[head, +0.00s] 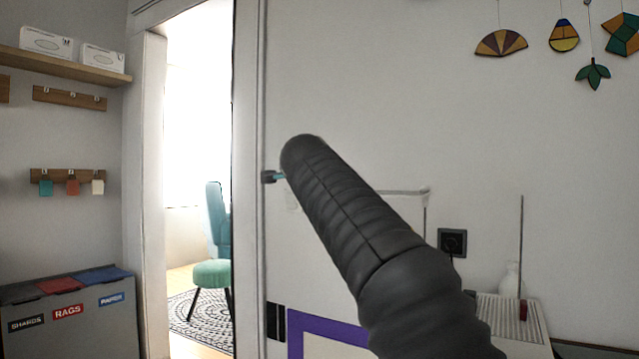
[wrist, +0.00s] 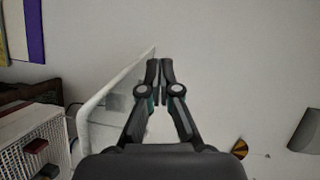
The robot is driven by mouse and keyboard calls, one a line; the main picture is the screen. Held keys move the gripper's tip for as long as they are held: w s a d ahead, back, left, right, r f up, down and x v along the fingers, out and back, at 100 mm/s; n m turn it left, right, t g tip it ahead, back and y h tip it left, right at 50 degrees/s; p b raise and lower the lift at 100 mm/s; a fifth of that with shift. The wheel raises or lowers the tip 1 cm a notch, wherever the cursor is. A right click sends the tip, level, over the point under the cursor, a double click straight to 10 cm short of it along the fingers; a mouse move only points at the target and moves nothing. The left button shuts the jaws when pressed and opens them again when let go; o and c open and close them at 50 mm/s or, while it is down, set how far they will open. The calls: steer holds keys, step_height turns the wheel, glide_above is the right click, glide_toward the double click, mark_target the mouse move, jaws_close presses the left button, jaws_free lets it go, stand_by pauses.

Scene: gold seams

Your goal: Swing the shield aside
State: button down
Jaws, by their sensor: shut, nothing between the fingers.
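The shield is a clear panel with a pale rounded frame. In the head view, only a small part of the gripper (head: 270,177) shows past the arm, in front of the white wall.
A white perforated unit (head: 490,306) with a red knob stands at lower right, by a white vase (head: 512,278). A black socket (head: 452,242) is on the wall. Glass ornaments (head: 501,43) hang upper right. A doorway and labelled bins (head: 75,320) are at left.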

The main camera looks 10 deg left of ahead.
steer(key=shift+w, duration=0.35)
steer(key=shift+a, duration=0.1)
steer(key=shift+s, duration=0.1)
steer(key=shift+s+b, duration=0.25)
steer(key=shift+b, duration=0.05)
steer(key=s, duration=0.1)
steer(key=s+b, duration=0.1)
steer(key=shift+s+a+r, duration=0.2)
steer(key=shift+s, duration=0.2)
steer(key=s+a+r, duration=0.1)
steer(key=s+a, duration=0.5)
steer(key=a, duration=0.2)
steer(key=shift+s+r, duration=0.15)
steer(key=shift+r, duration=0.25)
